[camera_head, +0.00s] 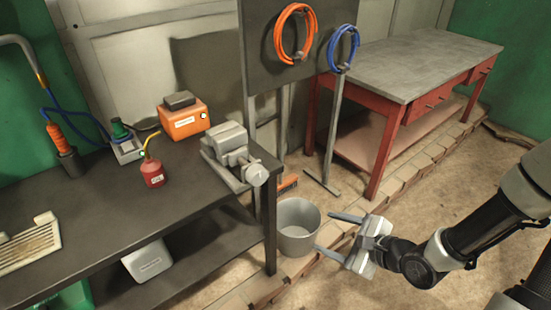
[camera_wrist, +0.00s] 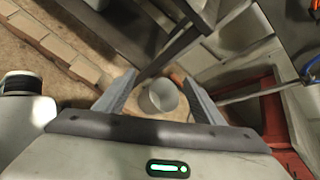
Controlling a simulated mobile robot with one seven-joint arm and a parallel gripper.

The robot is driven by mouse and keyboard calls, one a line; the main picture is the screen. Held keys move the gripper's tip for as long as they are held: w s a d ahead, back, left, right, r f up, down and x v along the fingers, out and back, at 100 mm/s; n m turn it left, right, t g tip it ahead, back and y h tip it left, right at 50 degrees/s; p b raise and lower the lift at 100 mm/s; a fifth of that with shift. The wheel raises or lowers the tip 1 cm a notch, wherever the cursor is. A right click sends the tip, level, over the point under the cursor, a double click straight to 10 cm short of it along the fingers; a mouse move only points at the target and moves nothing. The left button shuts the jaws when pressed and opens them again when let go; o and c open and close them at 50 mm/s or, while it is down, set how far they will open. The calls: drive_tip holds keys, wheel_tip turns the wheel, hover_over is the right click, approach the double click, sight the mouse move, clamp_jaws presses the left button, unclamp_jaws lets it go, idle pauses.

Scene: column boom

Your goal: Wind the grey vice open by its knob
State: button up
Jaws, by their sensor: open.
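The grey vice (camera_head: 230,152) stands at the right end of the dark workbench in the head view. Its round knob (camera_head: 257,175) faces the front right, past the bench corner. Whether the vice jaws are apart I cannot tell. My gripper (camera_head: 332,232) is open and empty, right of the bench and lower right of the vice, well apart from the knob. The vice is not clearly seen in the wrist view.
A grey bucket (camera_head: 298,228) stands on the floor near my gripper, also in the wrist view (camera_wrist: 158,98). The workbench (camera_head: 100,205) holds a red oil can (camera_head: 152,172) and orange box (camera_head: 184,121). A red table (camera_head: 420,62) stands behind; a hose board (camera_head: 262,45) rises beyond the vice.

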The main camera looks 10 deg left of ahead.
sight(261, 178)
drive_tip(key=s+a+r+m+t+y, duration=0.2)
drive_tip(key=a+r+m+t+y, duration=0.1)
drive_tip(key=a+r+m+y, duration=0.4)
drive_tip(key=shift+m+h, duration=0.7)
drive_tip(key=b+x, duration=0.2)
drive_tip(key=x, duration=0.3)
drive_tip(key=b+x, duration=0.2)
drive_tip(key=x, duration=0.3)
drive_tip(key=w+b+x, duration=0.1)
drive_tip(key=b+x, duration=0.1)
drive_tip(key=x, duration=0.4)
drive_tip(key=shift+d+r+b, duration=0.2)
drive_tip(key=shift+d+b, duration=0.1)
drive_tip(key=shift+d, duration=0.1)
drive_tip(key=shift+s, duration=0.1)
drive_tip(key=shift+c, duration=0.3)
drive_tip(key=c, duration=1)
drive_tip(key=shift+n, duration=0.3)
